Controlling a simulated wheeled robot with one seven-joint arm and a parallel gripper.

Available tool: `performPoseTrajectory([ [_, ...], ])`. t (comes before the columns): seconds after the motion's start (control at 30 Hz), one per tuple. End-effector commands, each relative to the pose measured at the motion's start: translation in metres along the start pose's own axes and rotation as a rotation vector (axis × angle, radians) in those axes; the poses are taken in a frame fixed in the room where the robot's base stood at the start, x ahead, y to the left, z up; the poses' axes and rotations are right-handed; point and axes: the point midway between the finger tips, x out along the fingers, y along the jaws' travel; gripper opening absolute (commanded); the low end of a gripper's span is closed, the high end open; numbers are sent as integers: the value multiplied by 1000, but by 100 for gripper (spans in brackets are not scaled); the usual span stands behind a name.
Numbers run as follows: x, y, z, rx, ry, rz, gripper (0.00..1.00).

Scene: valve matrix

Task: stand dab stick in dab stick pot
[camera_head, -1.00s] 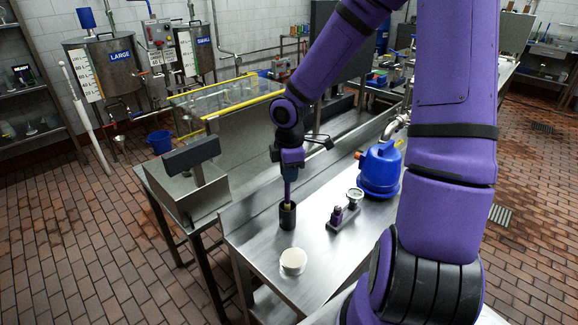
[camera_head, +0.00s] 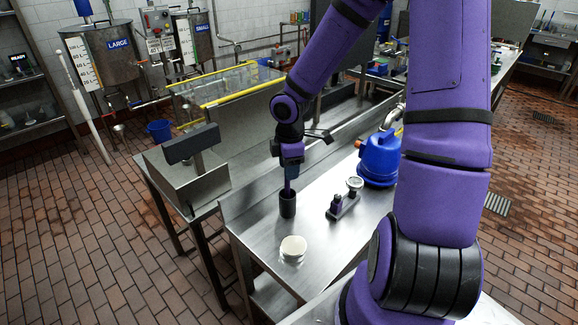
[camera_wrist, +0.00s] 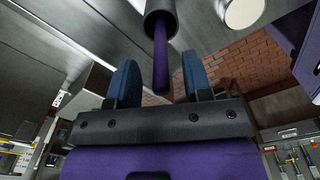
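The dab stick (camera_head: 288,184) is a thin purple rod. Its lower end is inside the dark cylindrical dab stick pot (camera_head: 288,204) on the steel bench, and it looks about upright. In the wrist view the stick (camera_wrist: 161,60) runs out of the pot's round mouth (camera_wrist: 155,8) to between my fingers. My gripper (camera_wrist: 159,80) has two blue fingers spread apart, with a visible gap on each side of the stick. In the head view my gripper (camera_head: 291,171) is directly above the pot. The stick's lower tip is hidden inside the pot.
A white round tub (camera_head: 293,248) stands in front of the pot. A small fitting with a gauge (camera_head: 343,203) and a blue lidded vessel (camera_head: 379,158) stand to its right. A steel box with a dark panel (camera_head: 190,165) is left of the bench. Bare bench lies between.

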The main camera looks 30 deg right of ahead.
Motion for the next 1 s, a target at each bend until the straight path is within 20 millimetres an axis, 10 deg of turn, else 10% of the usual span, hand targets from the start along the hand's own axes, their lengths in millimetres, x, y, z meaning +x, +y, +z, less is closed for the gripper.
performPoseTrajectory([
  [0.27,-5,1,1,3,0,2,46],
  [1.0,-106,0,0,2,-1,1,46],
])
